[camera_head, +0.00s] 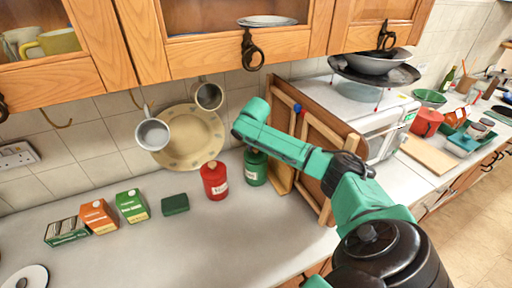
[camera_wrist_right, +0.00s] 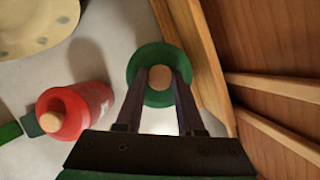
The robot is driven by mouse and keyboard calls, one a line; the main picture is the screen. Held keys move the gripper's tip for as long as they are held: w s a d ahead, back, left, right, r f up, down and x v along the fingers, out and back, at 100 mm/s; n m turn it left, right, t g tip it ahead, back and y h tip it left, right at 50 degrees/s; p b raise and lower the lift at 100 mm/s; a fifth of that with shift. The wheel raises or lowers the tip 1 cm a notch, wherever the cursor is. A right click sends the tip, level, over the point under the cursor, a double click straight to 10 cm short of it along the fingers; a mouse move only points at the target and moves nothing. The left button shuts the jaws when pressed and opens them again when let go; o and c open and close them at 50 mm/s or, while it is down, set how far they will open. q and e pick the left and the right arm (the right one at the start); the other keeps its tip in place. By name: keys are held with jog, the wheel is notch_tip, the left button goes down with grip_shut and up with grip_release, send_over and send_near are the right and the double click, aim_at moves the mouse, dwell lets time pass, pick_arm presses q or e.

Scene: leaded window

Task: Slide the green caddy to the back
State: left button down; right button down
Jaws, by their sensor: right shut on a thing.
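The green caddy (camera_head: 255,172) is a round canister standing upright on the counter, at the right of a red canister (camera_head: 214,182) and close beside wooden boards. My right gripper (camera_head: 252,150) reaches down onto its top, partly hiding it. In the right wrist view the caddy (camera_wrist_right: 158,53) shows from above with its round wooden knob. The right gripper's fingers (camera_wrist_right: 160,80) are shut on the knob. My left gripper is not in view.
Wooden boards (camera_head: 318,150) lean against a microwave at the right. A large plate (camera_head: 191,150) stands against the tiled wall, with mugs hanging in front. A dark green block (camera_head: 175,204) and several boxes stand at the left.

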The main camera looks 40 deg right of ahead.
dwell(0.3)
grip_release()
jog(key=shift+r, duration=3.5)
grip_shut()
jog(key=shift+f, duration=0.15)
jog(key=shift+f+b, duration=0.7)
jog(key=shift+f, duration=2.2)
